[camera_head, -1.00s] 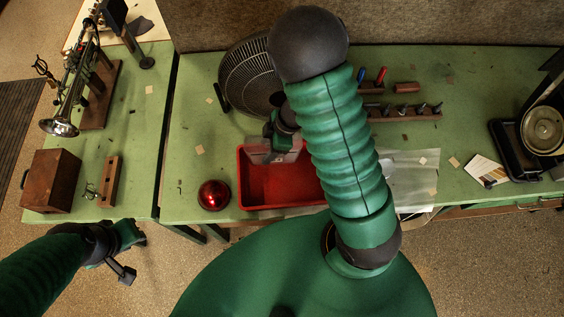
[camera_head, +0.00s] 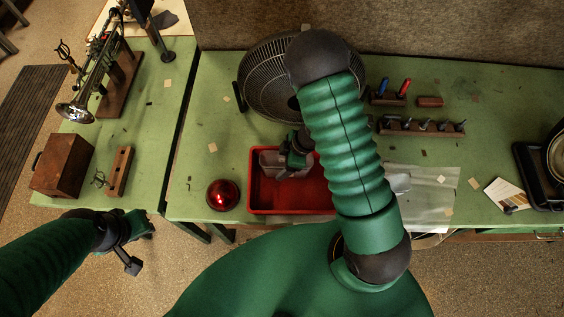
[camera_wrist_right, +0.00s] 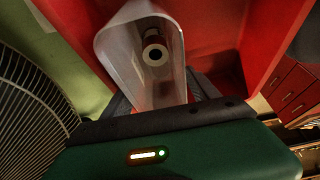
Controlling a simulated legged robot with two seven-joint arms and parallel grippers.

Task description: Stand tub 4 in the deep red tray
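The deep red tray (camera_head: 292,211) stands at the bench's front edge in the head view. A translucent, pale tub (camera_head: 268,161) is at the tray's back left part. In the right wrist view the tub (camera_wrist_right: 112,50) has its mouth toward the camera, with a brown roll with a pale ring inside. My right gripper (camera_head: 295,158) is shut on the tub, its dark fingers on either side. No number on the tub is readable, and I cannot tell whether its base touches the tray floor. My left gripper (camera_head: 140,247) is empty and open, off the bench at lower left.
A red ball-like object (camera_head: 223,194) sits just left of the tray. A large fan (camera_head: 268,80) stands behind it. Tool racks (camera_head: 420,127) and a clear sheet (camera_head: 430,190) lie to the right. The tray's right part looks clear, partly hidden by my arm.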

